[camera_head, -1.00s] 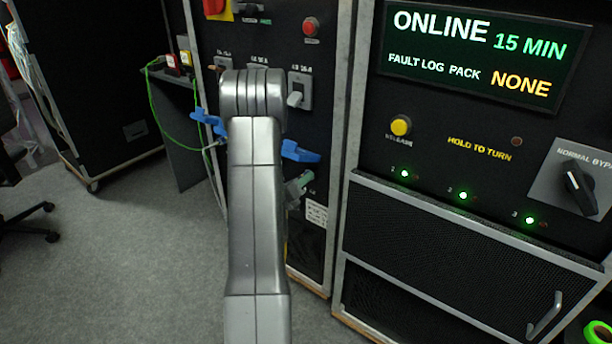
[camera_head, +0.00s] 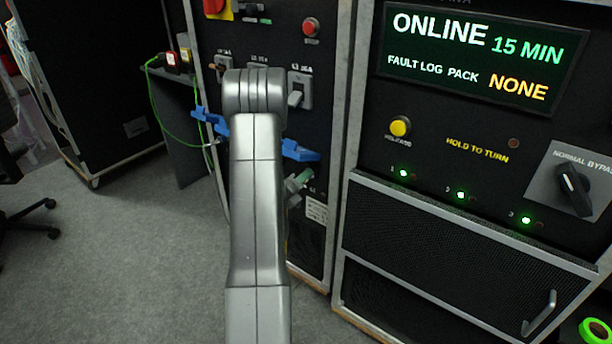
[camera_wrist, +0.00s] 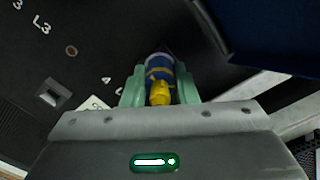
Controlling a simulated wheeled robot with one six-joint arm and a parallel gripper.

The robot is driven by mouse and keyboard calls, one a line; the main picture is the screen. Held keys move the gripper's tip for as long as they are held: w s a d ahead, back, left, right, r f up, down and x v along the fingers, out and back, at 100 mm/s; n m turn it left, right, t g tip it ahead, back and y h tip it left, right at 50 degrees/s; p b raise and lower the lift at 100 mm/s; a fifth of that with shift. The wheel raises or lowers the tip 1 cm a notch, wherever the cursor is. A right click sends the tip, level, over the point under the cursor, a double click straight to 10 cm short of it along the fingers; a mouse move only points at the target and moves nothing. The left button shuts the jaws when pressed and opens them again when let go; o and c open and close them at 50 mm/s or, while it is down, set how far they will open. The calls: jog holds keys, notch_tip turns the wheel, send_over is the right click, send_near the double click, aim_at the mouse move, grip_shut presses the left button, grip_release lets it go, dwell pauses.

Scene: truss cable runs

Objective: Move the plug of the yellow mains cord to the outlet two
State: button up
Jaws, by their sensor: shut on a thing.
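My gripper (camera_wrist: 160,70) has pale green fingers and is shut on a plug (camera_wrist: 158,62) with a blue body and yellow bands. A short yellow cord end (camera_wrist: 160,94) shows at the plug's back, between the fingers. The plug points at the dark panel; its front is hidden, so I cannot tell whether it is seated in an outlet. In the head view my arm covers most of the gripper; a bit of green finger (camera_head: 298,183) shows low on the middle cabinet. No marking for outlet two is readable.
Blue flaps stick out from the middle cabinet at left (camera_head: 212,122) and right (camera_head: 300,151). A large blue piece (camera_wrist: 275,40) fills the wrist view's upper right. A green cable (camera_head: 163,125) hangs at left. A lit cabinet (camera_head: 480,230) stands right. Grey floor is free at lower left.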

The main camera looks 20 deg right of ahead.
jog(key=shift+s+a, duration=0.1)
jog(key=shift+a, duration=0.05)
jog(key=shift+b+v, duration=0.3)
jog(key=shift+v, duration=1.85)
jog(key=shift+a, duration=0.1)
